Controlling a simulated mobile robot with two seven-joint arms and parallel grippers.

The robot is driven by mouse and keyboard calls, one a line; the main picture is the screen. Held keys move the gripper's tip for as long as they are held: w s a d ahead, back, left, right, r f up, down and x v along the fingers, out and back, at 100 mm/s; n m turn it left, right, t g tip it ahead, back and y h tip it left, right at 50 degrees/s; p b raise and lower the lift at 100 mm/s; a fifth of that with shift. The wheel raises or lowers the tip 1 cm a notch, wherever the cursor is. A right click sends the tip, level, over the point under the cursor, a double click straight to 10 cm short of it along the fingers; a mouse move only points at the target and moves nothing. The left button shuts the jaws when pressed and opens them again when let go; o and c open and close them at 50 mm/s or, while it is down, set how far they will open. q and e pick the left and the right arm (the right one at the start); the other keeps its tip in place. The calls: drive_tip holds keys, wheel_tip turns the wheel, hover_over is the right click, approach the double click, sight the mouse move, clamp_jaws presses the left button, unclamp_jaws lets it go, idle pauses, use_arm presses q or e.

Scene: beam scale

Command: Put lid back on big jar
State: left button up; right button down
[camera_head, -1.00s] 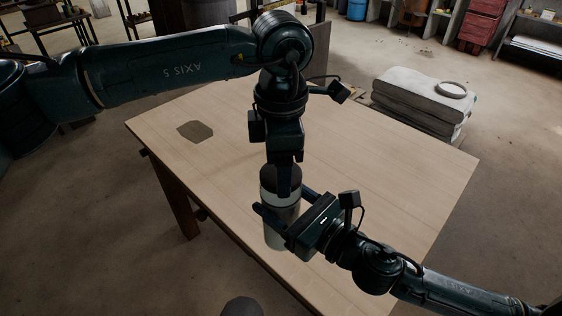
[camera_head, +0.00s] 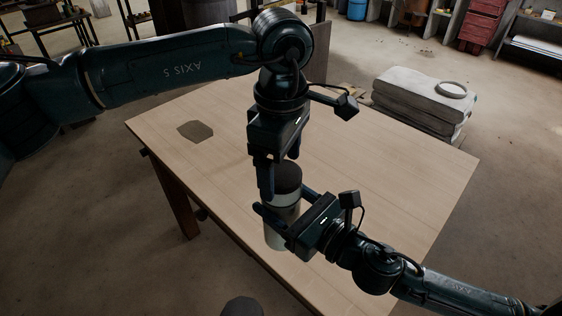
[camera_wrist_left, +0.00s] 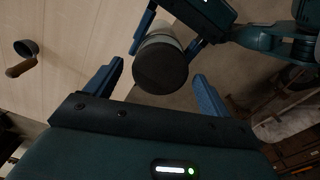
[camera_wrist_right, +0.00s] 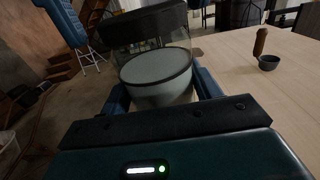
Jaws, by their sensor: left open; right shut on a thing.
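The big jar (camera_head: 278,232) is clear with pale contents, near the table's front edge. Its dark round lid (camera_head: 287,177) sits on the jar's mouth; it also shows in the left wrist view (camera_wrist_left: 160,68) and at the top of the right wrist view (camera_wrist_right: 146,24). My right gripper (camera_head: 284,222) is shut around the jar's body, which shows between its fingers in the right wrist view (camera_wrist_right: 155,78). My left gripper (camera_head: 279,186) is open and points down at the lid. In the left wrist view its fingers stand apart on either side of the lid, without visible contact.
The wooden table (camera_head: 380,170) is mostly bare. A dark flat patch (camera_head: 195,131) lies at its left.

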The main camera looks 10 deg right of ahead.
use_arm(q)
wheel_tip(320, 180, up, 4)
drive_tip(key=shift+r, duration=0.2)
drive_tip(key=shift+c, duration=0.3)
drive_tip(key=n, duration=0.3)
drive_tip(key=shift+r, duration=0.4)
drive_tip(key=n, duration=0.2)
drive_tip(key=r+n, duration=0.1)
drive_tip(key=n, duration=0.3)
drive_tip(key=r+n, duration=0.1)
drive_tip(key=n, duration=0.4)
drive_tip(key=shift+r, duration=0.3)
drive_tip(key=shift+f, duration=4.05)
